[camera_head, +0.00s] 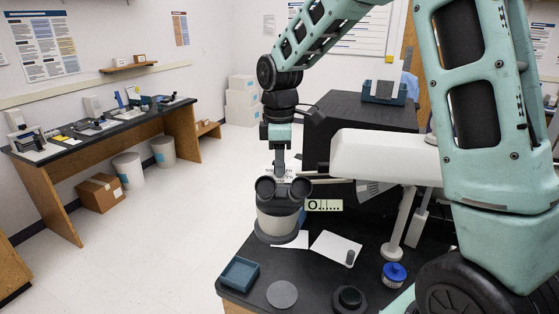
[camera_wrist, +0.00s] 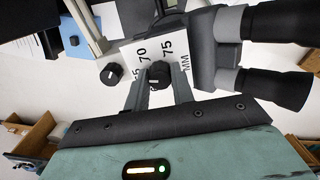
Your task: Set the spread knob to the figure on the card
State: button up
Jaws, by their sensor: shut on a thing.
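The spread knob (camera_wrist: 159,77) is a small black knob with a pale mark, beside a white scale plate (camera_wrist: 148,50). The plate reads 70, 75 and MM, turned sideways in the wrist view. My gripper (camera_wrist: 160,80) is shut on this knob, with a finger on either side. In the head view my gripper (camera_head: 279,171) points down behind the two dark eyepieces (camera_head: 283,189) of a microscope, and the knob is hidden there. A pale card (camera_head: 323,205) right of the eyepieces bears dark writing too small to read surely.
A second black knob (camera_wrist: 111,73) lies just left of my fingers. The eyepieces (camera_wrist: 265,85) stand close on the right. The dark bench (camera_head: 320,285) holds a blue tray (camera_head: 239,273), a grey disc (camera_head: 282,294), a blue-lidded jar (camera_head: 394,274) and white paper (camera_head: 330,245).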

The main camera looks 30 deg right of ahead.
jog(key=m, duration=0.4)
jog(key=shift+m, duration=0.3)
jog(key=shift+m+p, duration=0.35)
jog(key=shift+m, duration=1.55)
jog(key=o, duration=1)
jog(key=shift+r, duration=0.15)
notch_tip(320, 180, up, 17)
jog(key=b, duration=0.3)
jog(key=shift+w+d, duration=0.25)
jog(key=shift+d, duration=0.2)
